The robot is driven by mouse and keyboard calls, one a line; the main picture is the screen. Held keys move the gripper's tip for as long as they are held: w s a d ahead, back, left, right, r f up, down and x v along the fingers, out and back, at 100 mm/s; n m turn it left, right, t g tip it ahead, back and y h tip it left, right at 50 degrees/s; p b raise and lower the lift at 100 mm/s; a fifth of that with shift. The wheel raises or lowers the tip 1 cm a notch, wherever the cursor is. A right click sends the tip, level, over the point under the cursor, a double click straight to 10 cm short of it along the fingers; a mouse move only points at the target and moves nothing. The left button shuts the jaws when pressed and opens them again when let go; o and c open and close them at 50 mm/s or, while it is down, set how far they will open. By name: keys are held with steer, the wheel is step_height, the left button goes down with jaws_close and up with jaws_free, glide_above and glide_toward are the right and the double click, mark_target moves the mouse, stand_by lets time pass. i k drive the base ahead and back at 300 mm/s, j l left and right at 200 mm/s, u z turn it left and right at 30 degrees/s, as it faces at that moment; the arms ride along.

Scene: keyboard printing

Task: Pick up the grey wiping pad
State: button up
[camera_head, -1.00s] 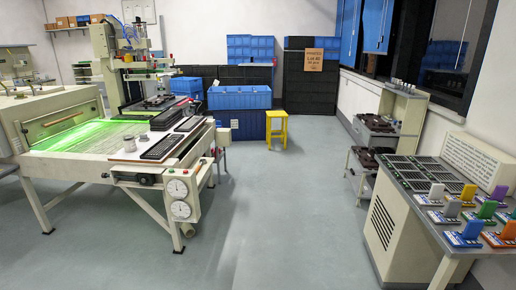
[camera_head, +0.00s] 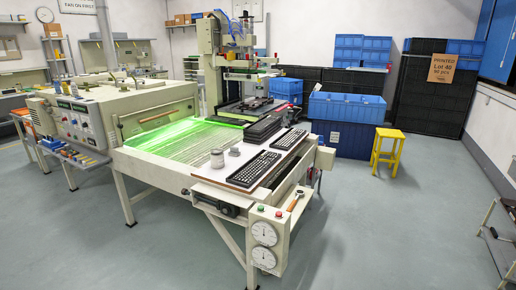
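A small grey block (camera_head: 235,152), which may be the grey wiping pad, lies on the white front shelf (camera_head: 222,175) of the printing machine. It is just right of a small pale jar (camera_head: 217,158) and left of a black keyboard (camera_head: 255,168). It is too small to make out its shape well. My gripper is not in view.
A second keyboard (camera_head: 290,140) and a black stack (camera_head: 262,131) are near the block. A green-lit bed (camera_head: 165,142) lies behind the jar. Two gauges (camera_head: 264,246) hang at the machine's front corner. A yellow stool (camera_head: 387,152) stands right; open floor (camera_head: 390,230) lies between.

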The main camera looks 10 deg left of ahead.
mark_target(234, 152)
steer(key=i+j+u, duration=0.15)
steer(key=i+u, duration=0.2)
steer(key=i, duration=0.15)
steer(key=i+u, duration=0.4)
steer(key=i, duration=0.15)
steer(key=i+j+z, duration=0.25)
steer(key=i, duration=0.35)
steer(key=i+j+z, duration=0.25)
steer(key=i+j, duration=0.3)
